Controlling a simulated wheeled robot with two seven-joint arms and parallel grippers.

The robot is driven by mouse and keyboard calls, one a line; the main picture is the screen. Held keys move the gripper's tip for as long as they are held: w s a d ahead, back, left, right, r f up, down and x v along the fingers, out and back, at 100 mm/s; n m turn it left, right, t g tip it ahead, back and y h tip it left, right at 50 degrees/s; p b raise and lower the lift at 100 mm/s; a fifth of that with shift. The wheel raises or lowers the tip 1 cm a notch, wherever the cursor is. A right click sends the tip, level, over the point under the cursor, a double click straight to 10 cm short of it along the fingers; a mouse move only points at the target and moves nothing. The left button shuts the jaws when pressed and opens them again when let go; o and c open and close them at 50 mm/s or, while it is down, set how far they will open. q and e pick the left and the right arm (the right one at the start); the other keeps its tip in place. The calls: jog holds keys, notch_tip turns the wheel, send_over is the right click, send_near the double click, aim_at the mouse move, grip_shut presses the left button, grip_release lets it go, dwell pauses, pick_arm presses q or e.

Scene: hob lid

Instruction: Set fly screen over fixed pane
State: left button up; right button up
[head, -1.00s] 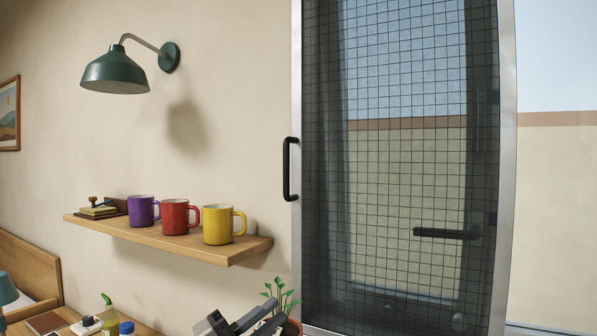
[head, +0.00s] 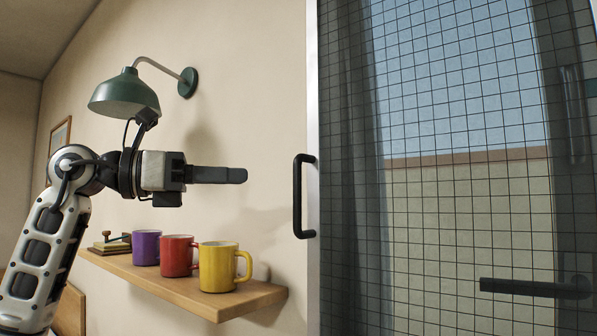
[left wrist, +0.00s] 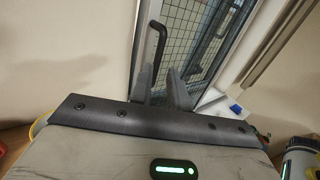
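The fly screen (head: 450,120), a dark mesh in a pale metal frame, fills the right of the head view. Its black upright bar handle (head: 303,196) is on the left frame edge. My left gripper (head: 238,175) is level with the handle, to its left and apart from it, pointing towards it. In the left wrist view, the two fingers (left wrist: 160,88) stand apart with nothing between them. The handle (left wrist: 155,45) shows beyond the fingertips, and part of the screen (left wrist: 184,33) is right of it. I cannot make out the fixed pane's limits. My right gripper is out of view.
A wooden shelf (head: 190,285) below my left gripper holds purple (head: 146,248), red (head: 177,256) and yellow (head: 218,267) mugs. A green wall lamp (head: 125,92) hangs above the wrist. A dark lever handle (head: 535,288) shows through the mesh.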

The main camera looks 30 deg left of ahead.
pick_arm(q)
jog(key=p, duration=0.3)
send_over(297, 225)
jog(key=shift+w+a, duration=0.15)
jog(key=shift+w, duration=0.15)
grip_shut()
